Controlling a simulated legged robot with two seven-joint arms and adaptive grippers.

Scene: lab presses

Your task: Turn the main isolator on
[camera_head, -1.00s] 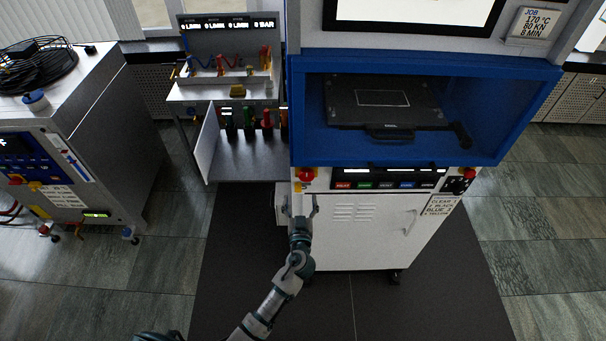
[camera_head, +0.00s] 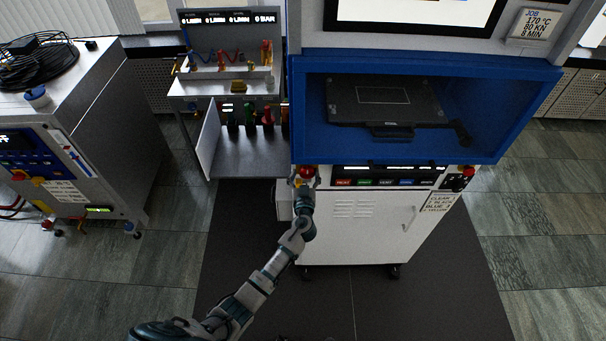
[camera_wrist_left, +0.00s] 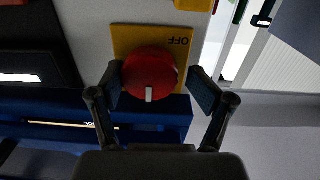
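The main isolator is a round red knob (camera_wrist_left: 150,72) on a yellow plate (camera_wrist_left: 181,54) marked OFF, on the front of the blue and white press. A white mark shows on the knob's lower edge in the wrist view. In the head view the red knob (camera_head: 306,171) sits at the press's left front corner, partly covered by my gripper. My left gripper (camera_wrist_left: 160,88) is open, with one finger on each side of the knob. The left finger looks close to it; a small gap shows at the right one. Contact cannot be told. My right gripper is out of view.
The press's blue hood (camera_head: 425,149) overhangs just above the knob. A row of labelled buttons (camera_head: 385,182) lies to its right. A shelf with coloured bottles (camera_head: 249,160) stands close on the left. The dark floor mat (camera_head: 330,305) in front is clear.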

